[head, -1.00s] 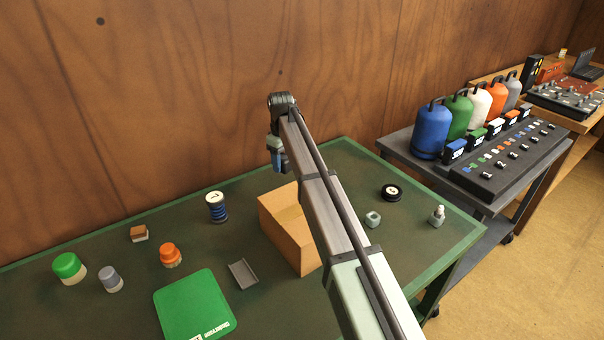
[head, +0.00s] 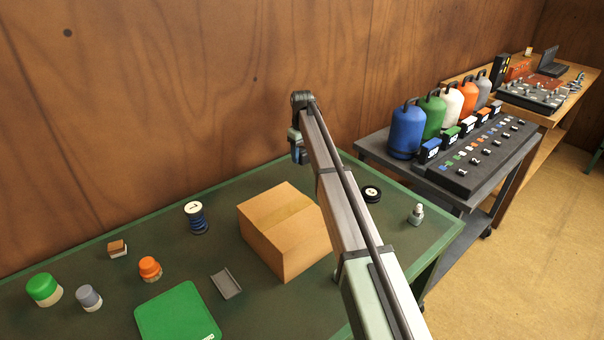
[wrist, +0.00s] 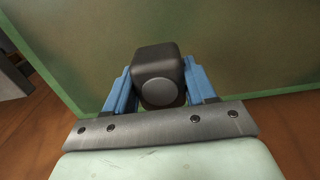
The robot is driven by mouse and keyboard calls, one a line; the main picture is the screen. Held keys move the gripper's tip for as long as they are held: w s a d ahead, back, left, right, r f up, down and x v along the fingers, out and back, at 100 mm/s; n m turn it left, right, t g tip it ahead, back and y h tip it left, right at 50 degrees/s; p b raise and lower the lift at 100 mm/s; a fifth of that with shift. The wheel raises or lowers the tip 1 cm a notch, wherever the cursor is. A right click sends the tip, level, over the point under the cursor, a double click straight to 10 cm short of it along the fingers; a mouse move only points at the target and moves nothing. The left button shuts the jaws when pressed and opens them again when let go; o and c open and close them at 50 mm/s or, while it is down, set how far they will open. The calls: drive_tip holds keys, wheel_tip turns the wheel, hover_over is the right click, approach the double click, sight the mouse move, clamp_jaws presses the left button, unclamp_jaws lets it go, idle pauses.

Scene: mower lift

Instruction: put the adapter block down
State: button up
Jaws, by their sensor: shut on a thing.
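In the wrist view, the adapter block (wrist: 160,75), a dark rounded block with a grey disc on its face, sits between the blue fingers of my gripper (wrist: 161,84). The fingers are shut on its two sides. In the head view, my gripper (head: 299,152) hangs at the far end of my arm, above the back of the green table (head: 120,300), behind the cardboard box. The held block cannot be made out there. The wrist view shows the green table surface (wrist: 230,50) beyond the block, with a gap I cannot judge.
The cardboard box (head: 285,230) stands left of my arm. A black ring (head: 371,194) and a small grey fitting (head: 416,214) lie to the right.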

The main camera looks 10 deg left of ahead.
sight(302, 150)
drive_tip(key=shift+f, duration=3.85)
drive_tip(key=shift+f, duration=0.1)
drive_tip(key=o, duration=1.1)
wheel_tip(302, 150, up, 12)
drive_tip(key=shift+r, duration=0.1)
